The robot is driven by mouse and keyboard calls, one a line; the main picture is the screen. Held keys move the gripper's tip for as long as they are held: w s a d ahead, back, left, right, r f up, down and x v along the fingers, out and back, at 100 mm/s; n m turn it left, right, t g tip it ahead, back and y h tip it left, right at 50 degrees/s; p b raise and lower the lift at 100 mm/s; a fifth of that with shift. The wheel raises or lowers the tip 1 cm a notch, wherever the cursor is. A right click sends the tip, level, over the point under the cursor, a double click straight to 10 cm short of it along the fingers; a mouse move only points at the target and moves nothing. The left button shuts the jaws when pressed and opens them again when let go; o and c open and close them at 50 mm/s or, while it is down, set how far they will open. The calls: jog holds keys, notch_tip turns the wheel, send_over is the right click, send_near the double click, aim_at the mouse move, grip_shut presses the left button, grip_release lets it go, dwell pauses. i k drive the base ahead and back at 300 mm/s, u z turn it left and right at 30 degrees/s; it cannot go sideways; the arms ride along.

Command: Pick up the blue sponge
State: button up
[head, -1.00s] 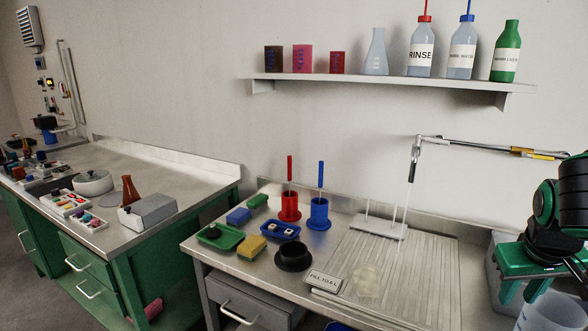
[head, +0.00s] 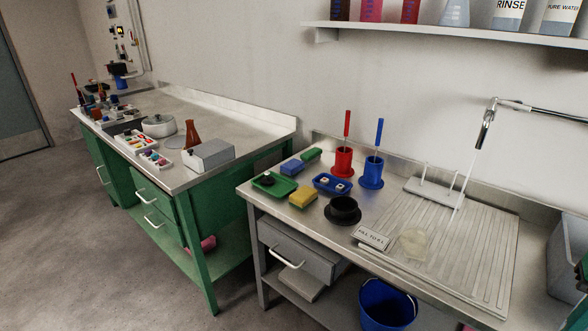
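The blue sponge (head: 291,167) is a small blue block lying on the metal bench top, near its back left. It sits just behind the green tray (head: 274,185) and left of a green block (head: 311,154). A yellow sponge (head: 303,197) with a dark base lies in front of it. My gripper's fingers are not in view. Only a sliver of green and black, probably my arm, shows at the right edge, far from the sponge.
A blue tray (head: 331,185), red holder (head: 342,162), blue holder (head: 371,173) and black round dish (head: 343,210) stand right of the sponge. A grooved drainboard (head: 460,244) fills the bench's right side. A shelf (head: 450,34) hangs above. Open floor (head: 70,240) lies left.

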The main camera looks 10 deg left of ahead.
aim_at(289, 168)
jog(key=u, duration=0.7)
jog(key=k, duration=0.9)
jog(key=u, duration=0.95)
jog(key=k, duration=0.4)
jog(key=u, duration=0.35)
jog(key=i, duration=2.15)
jog(key=z, duration=1.05)
jog(key=i, duration=1)
jog(key=z, duration=1)
jog(key=i, duration=0.5)
jog(key=z, duration=0.25)
